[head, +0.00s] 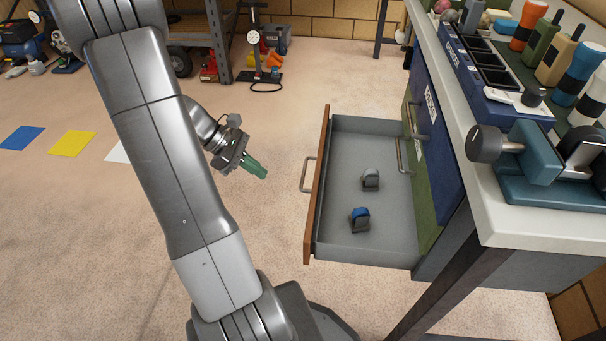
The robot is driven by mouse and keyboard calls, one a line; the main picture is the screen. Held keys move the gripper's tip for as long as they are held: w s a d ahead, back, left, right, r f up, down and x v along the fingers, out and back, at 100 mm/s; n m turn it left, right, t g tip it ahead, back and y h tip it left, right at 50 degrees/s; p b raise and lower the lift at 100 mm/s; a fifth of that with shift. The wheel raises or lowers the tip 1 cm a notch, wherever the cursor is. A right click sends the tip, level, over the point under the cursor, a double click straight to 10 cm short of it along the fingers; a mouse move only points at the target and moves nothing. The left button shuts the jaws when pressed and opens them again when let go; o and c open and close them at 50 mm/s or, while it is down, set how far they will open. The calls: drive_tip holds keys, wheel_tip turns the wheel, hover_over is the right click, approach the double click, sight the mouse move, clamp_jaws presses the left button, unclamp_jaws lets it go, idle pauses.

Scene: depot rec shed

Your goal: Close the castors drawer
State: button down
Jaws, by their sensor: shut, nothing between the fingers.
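The castors drawer (382,148) is pulled well out from the workbench unit in the head view. Its wooden front (317,190) faces left, with a metal bar handle (306,174) on it. Inside the grey tray lie a grey castor (370,180) and a blue-and-dark castor (360,219). My gripper (262,173) is shut and empty, with green fingers pointing right and down towards the drawer front. It is left of the handle with a visible gap in the picture. The label on the drawer's own front is not visible.
The workbench top (483,212) overhangs on the right, holding a vise (545,150), a divided blue tray (490,75) and several bottles. A bench leg (440,280) stands in front. A pump (254,45) stands at the back.

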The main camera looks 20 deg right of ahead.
drive_tip(key=s+d+r+b+x, duration=0.1)
drive_tip(key=b+x, duration=0.3)
drive_tip(key=x, duration=0.8)
drive_tip(key=shift+d+r+b, duration=0.25)
drive_tip(key=shift+r+b, duration=0.05)
drive_tip(key=shift+r, duration=0.1)
drive_tip(key=shift+s, duration=0.1)
drive_tip(key=s+d+b, duration=0.1)
drive_tip(key=s+d, duration=0.5)
drive_tip(key=d, duration=0.3)
drive_tip(key=s+d+b, duration=0.1)
drive_tip(key=s+d, duration=0.4)
drive_tip(key=d, duration=0.5)
drive_tip(key=shift+s+b, duration=0.4)
drive_tip(key=shift+w, duration=0.1)
